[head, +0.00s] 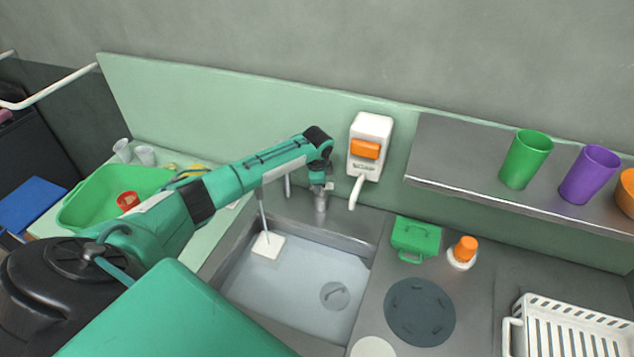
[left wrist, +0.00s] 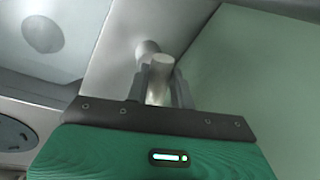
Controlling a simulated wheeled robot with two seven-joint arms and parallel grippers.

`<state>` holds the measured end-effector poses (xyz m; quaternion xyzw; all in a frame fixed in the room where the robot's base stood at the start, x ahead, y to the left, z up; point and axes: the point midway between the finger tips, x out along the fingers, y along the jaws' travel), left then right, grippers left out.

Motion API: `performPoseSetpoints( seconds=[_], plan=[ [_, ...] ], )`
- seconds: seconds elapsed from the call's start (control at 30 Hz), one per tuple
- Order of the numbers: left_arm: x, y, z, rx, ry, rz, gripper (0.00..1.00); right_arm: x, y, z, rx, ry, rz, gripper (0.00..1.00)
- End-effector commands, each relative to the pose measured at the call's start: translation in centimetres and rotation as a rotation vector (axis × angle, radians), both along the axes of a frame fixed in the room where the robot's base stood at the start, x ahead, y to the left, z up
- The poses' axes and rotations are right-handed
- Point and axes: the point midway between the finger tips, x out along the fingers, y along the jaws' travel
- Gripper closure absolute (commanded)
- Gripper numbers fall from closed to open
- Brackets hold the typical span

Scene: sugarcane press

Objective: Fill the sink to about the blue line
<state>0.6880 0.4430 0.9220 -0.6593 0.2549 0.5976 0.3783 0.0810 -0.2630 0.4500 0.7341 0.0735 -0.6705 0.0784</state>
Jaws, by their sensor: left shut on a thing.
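The steel sink (head: 216,264) is set into the counter in the lower middle of the head view. Its basin looks pale bluish, with a round drain (head: 335,295); I cannot make out a blue line or the water level. The metal tap (head: 321,205) stands at the sink's back edge. My left gripper (head: 323,187) reaches it from above. In the left wrist view its fingers (left wrist: 164,82) are shut on the tap's round metal handle (left wrist: 160,64). My right gripper is not in view.
A white-headed brush (head: 268,244) stands in the basin. A soap dispenser (head: 370,145) hangs above. A green box (head: 415,238), an orange-capped bottle (head: 463,252) and a dark round mat (head: 420,312) are to the right. A green tub (head: 85,205) is left. Cups (head: 526,160) stand on the shelf.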

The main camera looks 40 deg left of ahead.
Motion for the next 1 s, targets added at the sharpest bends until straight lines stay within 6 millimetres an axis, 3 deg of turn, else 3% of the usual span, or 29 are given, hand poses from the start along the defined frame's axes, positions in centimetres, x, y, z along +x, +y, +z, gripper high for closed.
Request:
performPoseSetpoints(
  seconds=[0.3, 0.87, 0.9, 1.0],
  plan=[
    [0.23, 0.20, 0.12, -0.001, -0.002, -0.138, 0.99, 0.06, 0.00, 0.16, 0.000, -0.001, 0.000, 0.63],
    [0.29, 0.24, 0.15, -0.001, -0.003, -0.170, 0.99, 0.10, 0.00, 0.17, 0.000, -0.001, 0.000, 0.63],
    [0.29, 0.24, 0.15, -0.001, -0.003, -0.170, 0.71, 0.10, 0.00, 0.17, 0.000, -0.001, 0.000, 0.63],
    [0.27, 0.24, 0.12, -0.001, -0.003, -0.170, 0.56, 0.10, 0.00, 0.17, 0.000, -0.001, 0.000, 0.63]
  ],
)
